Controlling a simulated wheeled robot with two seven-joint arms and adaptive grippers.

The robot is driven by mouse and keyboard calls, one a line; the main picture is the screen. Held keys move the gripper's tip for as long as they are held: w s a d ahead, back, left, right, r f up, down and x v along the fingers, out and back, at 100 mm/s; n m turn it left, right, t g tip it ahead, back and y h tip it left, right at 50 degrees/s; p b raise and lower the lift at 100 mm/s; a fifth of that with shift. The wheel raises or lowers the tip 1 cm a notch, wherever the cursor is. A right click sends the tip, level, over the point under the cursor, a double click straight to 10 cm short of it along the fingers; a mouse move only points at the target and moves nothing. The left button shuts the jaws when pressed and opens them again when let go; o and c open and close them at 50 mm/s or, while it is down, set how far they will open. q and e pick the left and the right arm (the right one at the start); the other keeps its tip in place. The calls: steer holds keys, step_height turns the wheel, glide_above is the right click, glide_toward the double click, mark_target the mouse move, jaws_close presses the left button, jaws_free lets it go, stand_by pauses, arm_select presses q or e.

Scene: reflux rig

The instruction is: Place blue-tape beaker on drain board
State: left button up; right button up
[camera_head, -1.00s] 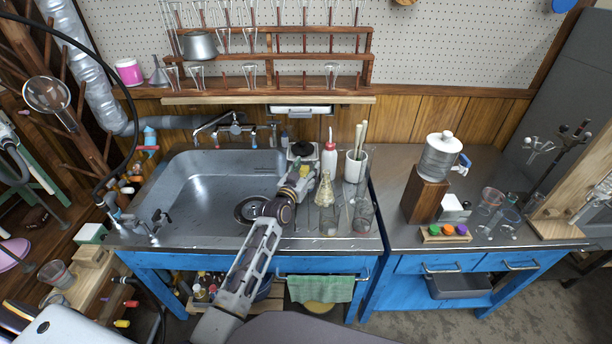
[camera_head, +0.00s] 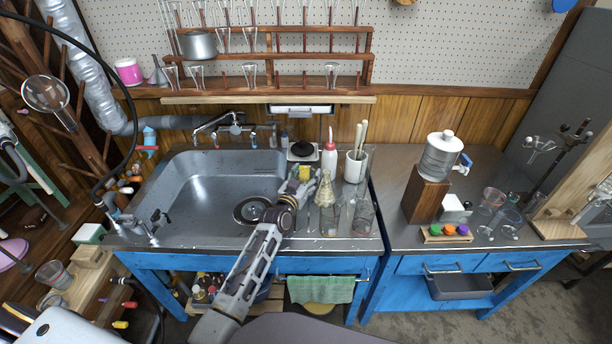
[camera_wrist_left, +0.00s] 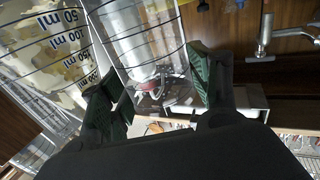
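My left gripper (camera_head: 317,181) is over the steel counter right of the sink, close beside the conical flask (camera_head: 326,197). In the left wrist view its green-padded fingers (camera_wrist_left: 160,85) are spread, with a clear vessel with dark rings (camera_wrist_left: 148,48) in line with the gap; contact is not clear. A vessel with blue millilitre markings (camera_wrist_left: 55,50) is left of it. Two glass beakers (camera_head: 329,220) (camera_head: 365,217) stand near the counter's front. I cannot tell which beaker carries blue tape. The drain board is probably this counter area (camera_head: 300,228). My right gripper is out of view.
The sink (camera_head: 200,190) lies left. A red-capped wash bottle (camera_head: 329,160) and a white pot with brushes (camera_head: 355,167) stand behind the flask. The second bench holds a wooden block with a white-lidded jar (camera_head: 438,155).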

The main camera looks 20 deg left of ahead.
mark_target(302, 180)
arm_select(q)
steer(key=shift+r, duration=0.2)
steer(key=shift+s+f, duration=0.1)
steer(key=shift+s, duration=0.15)
steer(key=shift+s+a, duration=0.1)
steer(key=shift+s, duration=0.4)
steer(key=shift+s+a, duration=0.1)
steer(key=shift+s, duration=0.65)
steer(key=shift+s+a+p, duration=0.1)
steer(key=shift+s+p, duration=0.25)
steer(key=shift+s, duration=0.35)
steer(key=shift+s+a, duration=0.1)
steer(key=shift+s, duration=1)
steer(key=shift+s+a, duration=0.1)
steer(key=shift+s, duration=0.95)
steer(key=shift+s+a+p, duration=0.1)
steer(key=shift+s+p, duration=0.2)
steer(key=shift+s, duration=0.35)
steer(key=shift+s+a, duration=0.1)
steer(key=shift+s, duration=0.8)
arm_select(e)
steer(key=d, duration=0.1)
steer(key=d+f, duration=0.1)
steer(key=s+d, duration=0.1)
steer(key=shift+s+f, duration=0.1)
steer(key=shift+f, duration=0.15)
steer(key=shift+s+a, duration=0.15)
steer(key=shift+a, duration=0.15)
